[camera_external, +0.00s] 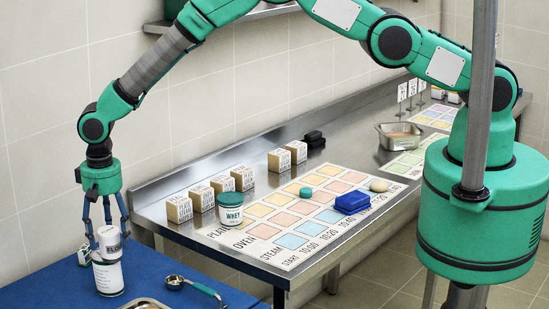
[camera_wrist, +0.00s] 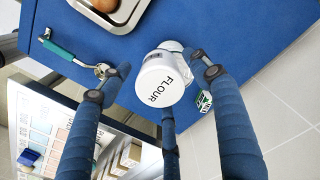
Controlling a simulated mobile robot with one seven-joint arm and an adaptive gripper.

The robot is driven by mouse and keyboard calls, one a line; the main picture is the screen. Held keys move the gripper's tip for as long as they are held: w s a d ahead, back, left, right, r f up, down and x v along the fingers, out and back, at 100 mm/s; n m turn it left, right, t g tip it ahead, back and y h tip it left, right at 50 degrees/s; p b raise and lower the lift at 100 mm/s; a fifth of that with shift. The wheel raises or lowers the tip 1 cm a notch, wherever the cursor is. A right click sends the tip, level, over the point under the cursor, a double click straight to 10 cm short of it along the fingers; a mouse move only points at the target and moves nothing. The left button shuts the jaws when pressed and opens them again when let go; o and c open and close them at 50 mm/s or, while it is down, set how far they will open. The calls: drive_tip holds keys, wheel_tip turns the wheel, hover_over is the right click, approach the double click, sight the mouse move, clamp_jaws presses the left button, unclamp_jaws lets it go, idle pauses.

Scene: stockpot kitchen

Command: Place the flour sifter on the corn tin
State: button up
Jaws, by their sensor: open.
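The flour sifter (camera_external: 108,241) is a small white cylinder, and its round end marked FLOUR shows in the wrist view (camera_wrist: 157,86). It appears to stand on a wider white tin (camera_external: 109,279) on the blue tabletop; I take this for the corn tin, but its label is too small to read. The tin is mostly hidden behind the sifter in the wrist view. My gripper (camera_external: 109,236) points down with its blue fingers spread around the sifter. In the wrist view my gripper (camera_wrist: 161,68) is open, and I cannot tell whether any finger touches the sifter.
A small green-and-white box (camera_external: 83,257) stands just left of the tin. A green-handled scoop (camera_external: 200,286) and a metal tray (camera_external: 146,303) lie nearby. The steel counter (camera_external: 290,280) to the right holds a WHEY tub (camera_external: 231,210), label blocks and a blue box (camera_external: 352,203).

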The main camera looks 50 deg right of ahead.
sight(108, 230)
wheel_tip(108, 230, up, 10)
drive_tip(key=shift+r+b, duration=0.25)
drive_tip(key=shift+b, duration=0.6)
idle(0.6)
